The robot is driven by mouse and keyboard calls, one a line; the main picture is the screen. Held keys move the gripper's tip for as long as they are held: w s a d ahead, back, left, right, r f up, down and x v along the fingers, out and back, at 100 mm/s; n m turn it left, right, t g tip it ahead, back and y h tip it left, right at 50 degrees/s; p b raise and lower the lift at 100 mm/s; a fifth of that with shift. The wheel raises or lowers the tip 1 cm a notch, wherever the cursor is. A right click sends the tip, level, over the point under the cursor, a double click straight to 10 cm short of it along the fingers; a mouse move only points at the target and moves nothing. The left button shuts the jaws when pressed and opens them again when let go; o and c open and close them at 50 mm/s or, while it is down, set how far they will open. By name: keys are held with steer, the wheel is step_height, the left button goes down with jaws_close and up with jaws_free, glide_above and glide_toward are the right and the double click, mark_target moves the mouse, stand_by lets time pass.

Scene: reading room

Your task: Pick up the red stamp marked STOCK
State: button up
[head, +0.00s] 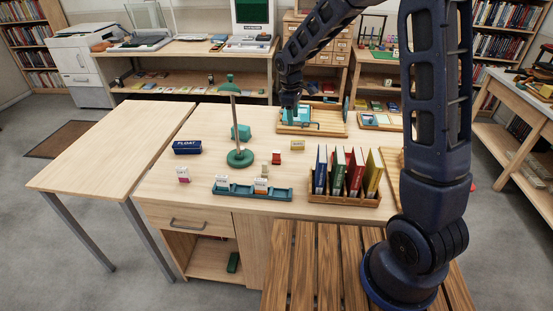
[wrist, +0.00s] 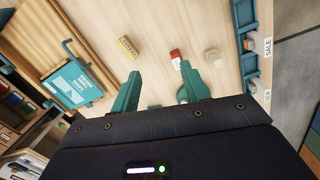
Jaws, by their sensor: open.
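A small red stamp (head: 276,158) stands on the table, right of the green post stand. In the wrist view the red stamp (wrist: 176,59) shows a pale part at one end; its marking is too small to read. My gripper (wrist: 161,72) is open, with its two green fingers apart and nothing between them. The red stamp lies beyond the fingertips, nearer the right finger. In the head view my gripper (head: 289,112) is above the back of the table by a wooden tray, apart from the stamp.
A yellow labelled block (wrist: 127,47) and a beige block (wrist: 213,57) flank the red stamp. A green rack (head: 285,194) with cards lies at the front. A book holder (head: 345,199) stands to the right, a green post stand (head: 239,157) to the left. The table's left part is bare.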

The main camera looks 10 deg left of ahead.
steer(key=a+f+n, duration=0.1)
steer(key=a+f, duration=0.3)
steer(key=a+f+n, duration=0.1)
steer(key=a+f, duration=0.2)
steer(key=f, duration=0.1)
steer(key=shift+s+a+n+h, duration=0.15)
steer(key=shift+a+n+h, duration=0.15)
steer(key=shift+a, duration=0.05)
glide_above(276, 151)
steer(key=f, duration=0.3)
steer(key=a+f, duration=0.1)
steer(key=f, duration=0.1)
steer(key=shift+d+f, duration=0.2)
steer(key=shift+f, duration=0.75)
steer(key=shift+d+f, duration=0.25)
steer(key=shift+f, duration=0.7)
steer(key=shift+d+f, duration=0.2)
steer(key=shift+f, duration=0.75)
jaws_close()
